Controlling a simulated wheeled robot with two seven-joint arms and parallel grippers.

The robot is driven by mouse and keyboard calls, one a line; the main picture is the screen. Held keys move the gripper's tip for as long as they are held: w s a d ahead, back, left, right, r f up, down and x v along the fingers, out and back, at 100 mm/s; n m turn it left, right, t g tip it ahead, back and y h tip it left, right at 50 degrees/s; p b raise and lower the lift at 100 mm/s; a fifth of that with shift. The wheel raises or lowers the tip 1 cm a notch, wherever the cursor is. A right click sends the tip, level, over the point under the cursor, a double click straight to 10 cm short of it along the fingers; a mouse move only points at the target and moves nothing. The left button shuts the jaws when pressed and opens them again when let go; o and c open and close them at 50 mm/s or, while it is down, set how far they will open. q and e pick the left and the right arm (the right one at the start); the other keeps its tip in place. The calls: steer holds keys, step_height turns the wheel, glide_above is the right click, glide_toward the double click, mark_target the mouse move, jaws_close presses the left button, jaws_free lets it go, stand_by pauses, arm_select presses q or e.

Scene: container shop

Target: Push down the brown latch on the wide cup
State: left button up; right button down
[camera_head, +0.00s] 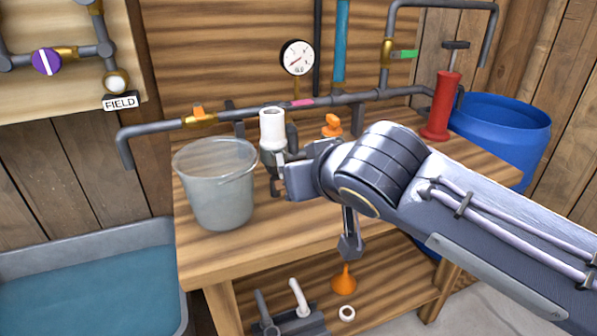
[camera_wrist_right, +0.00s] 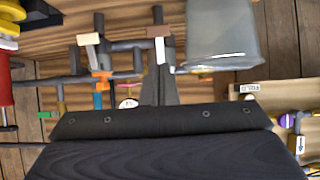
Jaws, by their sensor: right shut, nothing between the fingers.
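My right gripper (camera_head: 280,180) reaches in from the right over the workbench and is shut and empty. In the head view it is in front of a white cylinder (camera_head: 272,128) with dark fittings beneath and beside it. In the right wrist view its closed dark fingers (camera_wrist_right: 159,88) point toward a brown-ended piece (camera_wrist_right: 158,32), which looks like the brown latch. A lighter, tan-ended piece (camera_wrist_right: 89,38) is to its left. I cannot tell whether the fingertips touch the brown piece. The body of the wide cup cannot be told clearly, partly behind my gripper. My left gripper is not in view.
A translucent bucket (camera_head: 217,190) stands close to the left of my right gripper. Pipes with valves and a gauge (camera_head: 297,57) run behind. A red pump (camera_head: 441,105) and blue barrel (camera_head: 510,130) are to the right. The bench (camera_head: 310,225) is clear at its front.

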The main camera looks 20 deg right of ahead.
steer(key=v, duration=0.3)
steer(key=shift+s+r, duration=0.15)
steer(key=shift+s, duration=0.2)
